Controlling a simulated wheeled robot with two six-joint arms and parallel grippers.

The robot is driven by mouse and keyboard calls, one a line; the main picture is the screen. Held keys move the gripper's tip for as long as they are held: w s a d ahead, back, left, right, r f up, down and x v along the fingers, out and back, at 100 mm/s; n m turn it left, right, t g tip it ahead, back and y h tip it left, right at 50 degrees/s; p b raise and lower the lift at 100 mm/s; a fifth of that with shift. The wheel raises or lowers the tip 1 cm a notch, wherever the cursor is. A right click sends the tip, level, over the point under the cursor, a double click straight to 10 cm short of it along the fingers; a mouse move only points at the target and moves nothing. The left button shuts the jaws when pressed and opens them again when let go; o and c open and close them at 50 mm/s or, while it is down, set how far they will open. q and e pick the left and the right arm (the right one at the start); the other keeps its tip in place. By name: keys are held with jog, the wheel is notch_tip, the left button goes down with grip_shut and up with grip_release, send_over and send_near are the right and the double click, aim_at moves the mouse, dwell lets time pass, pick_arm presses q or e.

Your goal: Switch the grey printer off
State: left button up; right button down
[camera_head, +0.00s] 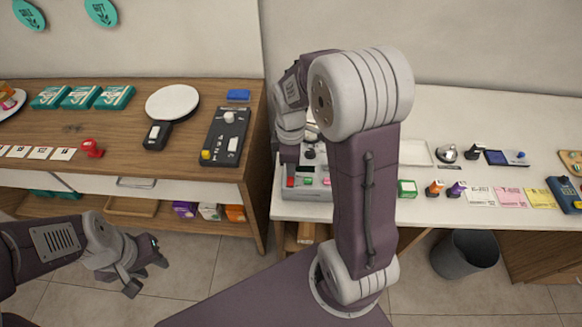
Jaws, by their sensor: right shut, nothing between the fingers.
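The grey printer (304,193) stands on the white counter, left of its middle, with red and green buttons on its front part. My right arm covers much of its right and back side. My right gripper (289,160) points down over the printer's left part, close above the red button (291,182); I cannot tell whether it touches. It is shut and empty. My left gripper (146,274) is open and empty, low in front of the wooden counter, away from the printer.
The wooden counter (60,115) at left holds teal boxes (80,97), a round white-topped device (172,103) and a dark control panel (226,137). Stamps (435,188) and coloured notes (510,197) lie right of my arm. A grey bin (464,254) stands on the floor.

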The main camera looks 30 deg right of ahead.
dwell(0.3)
jog(key=shift+r+p, duration=0.1)
jog(key=shift+p, duration=0.45)
jog(key=shift+f, duration=0.3)
jog(key=shift+s+a+r, duration=0.3)
jog(key=shift+s+a, duration=0.1)
jog(key=shift+s, duration=0.25)
